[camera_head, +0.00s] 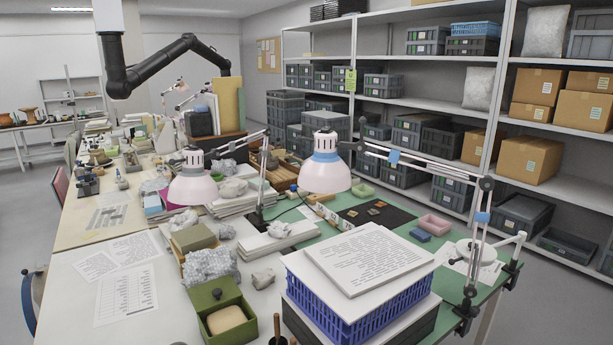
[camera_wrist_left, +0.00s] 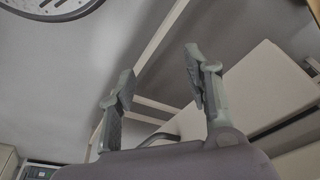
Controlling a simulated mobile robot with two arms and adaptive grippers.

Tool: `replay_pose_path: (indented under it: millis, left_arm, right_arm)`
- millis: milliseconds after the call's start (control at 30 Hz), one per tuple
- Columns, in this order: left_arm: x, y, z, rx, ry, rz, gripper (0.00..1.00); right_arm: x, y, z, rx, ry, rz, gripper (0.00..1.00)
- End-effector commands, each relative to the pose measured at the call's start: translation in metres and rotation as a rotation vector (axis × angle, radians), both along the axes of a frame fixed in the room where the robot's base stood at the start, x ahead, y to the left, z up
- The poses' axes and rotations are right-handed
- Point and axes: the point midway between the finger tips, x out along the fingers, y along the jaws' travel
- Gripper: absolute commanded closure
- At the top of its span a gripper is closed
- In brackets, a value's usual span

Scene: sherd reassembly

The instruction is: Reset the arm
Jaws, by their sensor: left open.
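My left gripper (camera_wrist_left: 158,88) shows only in the left wrist view. Its two fingers are spread apart with nothing between them. Behind the fingers are a pale panel and a plain grey surface, and nothing touches the fingertips. Neither gripper can be made out in the head view. Several small brown sherds (camera_head: 376,211) lie on a black mat (camera_head: 400,217) on the green part of the table, far from anything in the wrist view.
A blue crate (camera_head: 340,312) with papers on top stands at the front. Two pink-shaded lamps (camera_head: 326,172) on jointed arms stick up over the table. Shelves (camera_head: 400,97) with bins and cartons line the right.

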Motion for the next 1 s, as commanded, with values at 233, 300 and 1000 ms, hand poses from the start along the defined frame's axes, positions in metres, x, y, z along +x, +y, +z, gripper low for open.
replay_pose_path:
  millis: [233, 300, 1000]
  left_arm:
    - [-0.052, 0.007, -0.117, 0.007, 0.062, -0.011, 0.54]
    - [-0.072, 0.010, -0.143, 0.009, 0.077, -0.015, 0.54]
    - [-0.191, 0.033, -0.226, 0.019, 0.138, -0.031, 0.54]
  right_arm:
    - [0.000, 0.001, 0.000, 0.001, -0.001, 0.000, 0.60]
    - [0.000, 0.001, 0.000, 0.001, -0.001, -0.001, 0.60]
    - [0.000, 0.002, 0.000, 0.003, 0.000, -0.001, 0.60]
